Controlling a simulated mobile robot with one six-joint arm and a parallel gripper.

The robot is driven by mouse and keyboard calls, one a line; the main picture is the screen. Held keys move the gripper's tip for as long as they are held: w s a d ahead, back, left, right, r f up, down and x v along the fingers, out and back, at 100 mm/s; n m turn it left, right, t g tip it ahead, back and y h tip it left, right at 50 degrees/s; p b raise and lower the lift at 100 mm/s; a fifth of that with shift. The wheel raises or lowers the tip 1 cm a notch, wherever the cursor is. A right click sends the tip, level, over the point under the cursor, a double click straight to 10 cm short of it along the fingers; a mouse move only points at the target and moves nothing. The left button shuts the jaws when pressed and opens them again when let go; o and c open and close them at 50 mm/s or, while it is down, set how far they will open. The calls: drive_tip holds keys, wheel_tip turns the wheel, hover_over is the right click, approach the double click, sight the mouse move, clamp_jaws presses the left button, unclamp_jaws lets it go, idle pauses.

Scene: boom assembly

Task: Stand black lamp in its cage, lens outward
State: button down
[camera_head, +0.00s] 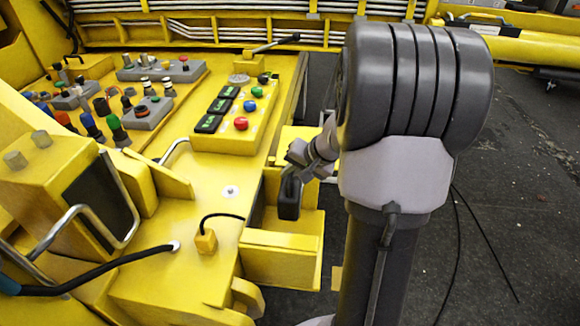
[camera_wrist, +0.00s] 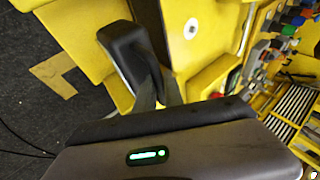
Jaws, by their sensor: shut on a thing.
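The black lamp (camera_head: 289,200) is a small dark block held upright in the head view, over the yellow box-like cage (camera_head: 281,262) on the side of the yellow structure. It also shows in the wrist view as a black block (camera_wrist: 122,46) with yellow panels around it. My gripper (camera_head: 290,178) is shut on the lamp from above. Its fingers (camera_wrist: 157,92) reach the lamp in the wrist view. The lens cannot be made out. I cannot tell whether the lamp touches the cage.
A control box with coloured buttons (camera_head: 241,104) stands behind the cage. A yellow plug with a black cable (camera_head: 206,242) sits to the left. A metal bar handle (camera_head: 118,244) stands farther left. Dark floor (camera_head: 520,190) lies open at the right.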

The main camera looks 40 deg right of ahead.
drive_tip(key=shift+f+b, duration=2.5)
drive_tip(key=shift+f, duration=2.2)
drive_tip(key=shift+w+f+b, duration=0.1)
drive_tip(key=shift+f+b, duration=0.6)
drive_tip(key=shift+b, duration=0.9)
drive_tip(key=shift+f+b, duration=0.8)
drive_tip(key=shift+b, duration=0.3)
drive_tip(key=c, duration=1.4)
unclamp_jaws()
drive_tip(key=shift+o, duration=0.2)
drive_tip(key=shift+a, duration=0.1)
drive_tip(key=shift+f, duration=0.1)
drive_tip(key=p+v, duration=0.7)
drive_tip(key=v, duration=1)
drive_tip(key=shift+s+r, duration=0.2)
drive_tip(key=shift+r, duration=0.15)
